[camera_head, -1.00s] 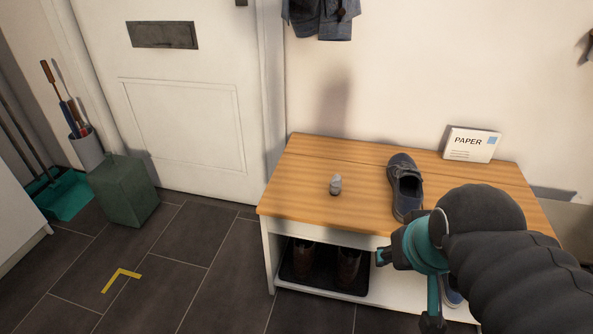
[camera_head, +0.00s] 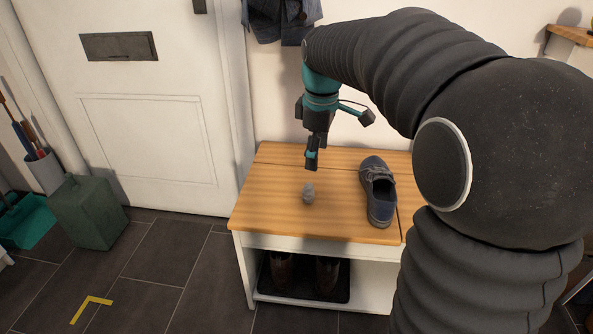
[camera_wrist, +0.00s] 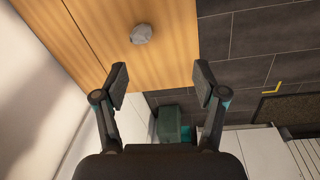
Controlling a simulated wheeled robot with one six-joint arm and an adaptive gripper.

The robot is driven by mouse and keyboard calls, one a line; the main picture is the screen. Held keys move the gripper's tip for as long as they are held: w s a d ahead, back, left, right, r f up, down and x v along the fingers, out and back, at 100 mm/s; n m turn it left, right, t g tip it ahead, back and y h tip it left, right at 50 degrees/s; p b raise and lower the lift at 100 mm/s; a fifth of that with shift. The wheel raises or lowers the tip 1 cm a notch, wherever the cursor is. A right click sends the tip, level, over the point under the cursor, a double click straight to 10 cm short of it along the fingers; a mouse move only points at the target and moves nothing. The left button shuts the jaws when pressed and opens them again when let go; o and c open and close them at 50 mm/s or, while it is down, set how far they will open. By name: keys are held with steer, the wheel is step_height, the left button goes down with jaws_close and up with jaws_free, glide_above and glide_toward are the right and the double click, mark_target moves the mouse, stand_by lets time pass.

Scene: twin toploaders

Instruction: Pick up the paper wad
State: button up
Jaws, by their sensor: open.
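The paper wad (camera_head: 309,193) is a small grey crumpled lump on the wooden bench top (camera_head: 270,205), left of a dark blue shoe. In the wrist view the wad (camera_wrist: 141,34) lies on the wood beyond the fingertips, slightly left of the middle between them. My gripper (camera_head: 312,166) points down above the bench, over the wad in the head view. In the wrist view my gripper (camera_wrist: 160,78) has its two fingers wide apart with nothing between them. The wad is apart from the fingers and fully visible.
The blue shoe (camera_head: 378,190) stands right of the wad. Grey clothing (camera_head: 278,18) hangs on the wall behind. Boots (camera_head: 326,276) sit on the tray below the bench. Wood left of the wad is clear.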

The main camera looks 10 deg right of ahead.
mark_target(309, 182)
steer(key=w+f+n+g, duration=0.1)
steer(key=w+f+n, duration=0.25)
steer(key=w, duration=0.25)
steer(key=f, duration=0.4)
steer(key=f+b, duration=0.1)
steer(key=f, duration=0.4)
steer(key=f+b, duration=0.1)
steer(key=f, duration=0.3)
steer(key=shift+w+f, duration=0.25)
steer(key=shift+f, duration=0.05)
steer(key=c, duration=0.8)
